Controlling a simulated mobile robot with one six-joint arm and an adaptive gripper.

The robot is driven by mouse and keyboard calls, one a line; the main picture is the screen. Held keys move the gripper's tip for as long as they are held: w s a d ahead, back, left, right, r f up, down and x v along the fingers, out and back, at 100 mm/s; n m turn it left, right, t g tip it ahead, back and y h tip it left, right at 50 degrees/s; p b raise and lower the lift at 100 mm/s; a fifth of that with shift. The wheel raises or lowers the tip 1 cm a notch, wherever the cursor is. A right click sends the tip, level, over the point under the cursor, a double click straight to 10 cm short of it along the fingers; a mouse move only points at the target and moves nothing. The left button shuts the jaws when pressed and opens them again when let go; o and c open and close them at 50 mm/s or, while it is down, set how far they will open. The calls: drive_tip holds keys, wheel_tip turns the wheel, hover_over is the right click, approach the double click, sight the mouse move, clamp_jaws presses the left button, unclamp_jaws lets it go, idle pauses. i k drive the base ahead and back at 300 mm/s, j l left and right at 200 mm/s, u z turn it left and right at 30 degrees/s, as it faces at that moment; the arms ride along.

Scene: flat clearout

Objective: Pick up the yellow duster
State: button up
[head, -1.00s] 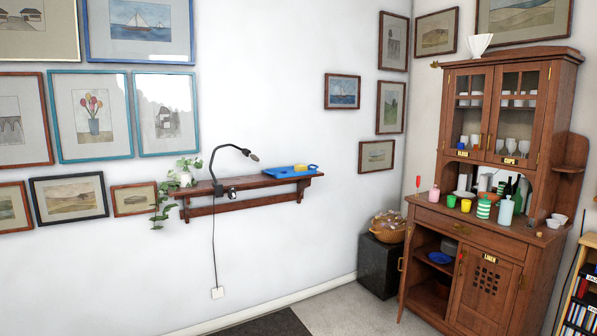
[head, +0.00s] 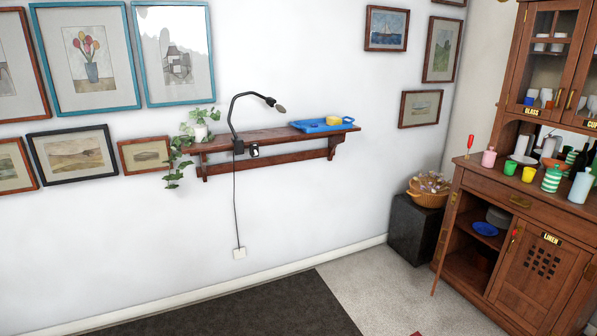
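A small yellow item (head: 333,120) rests on a blue tray (head: 312,127) at the right end of the wooden wall shelf (head: 268,141). It may be the yellow duster, but it is too small to tell whether it is cloth. My gripper is not in view.
A black lamp (head: 233,112) and a trailing plant (head: 180,150) stand on the shelf's left. A black block (head: 414,232) bears a wicker basket (head: 428,194). A wooden cabinet (head: 480,235) with its lower left door open stands right. Dark mat (head: 240,312) and floor below the shelf are clear.

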sight(332, 121)
drive_tip(key=i, duration=2.1)
drive_tip(key=i+z, duration=0.1)
drive_tip(key=i, duration=0.35)
drive_tip(key=i+j+z, duration=0.15)
drive_tip(key=i, duration=0.35)
drive_tip(key=i+j+z, duration=0.1)
drive_tip(key=i, duration=0.35)
drive_tip(key=i+j+z, duration=0.1)
drive_tip(key=i, duration=0.35)
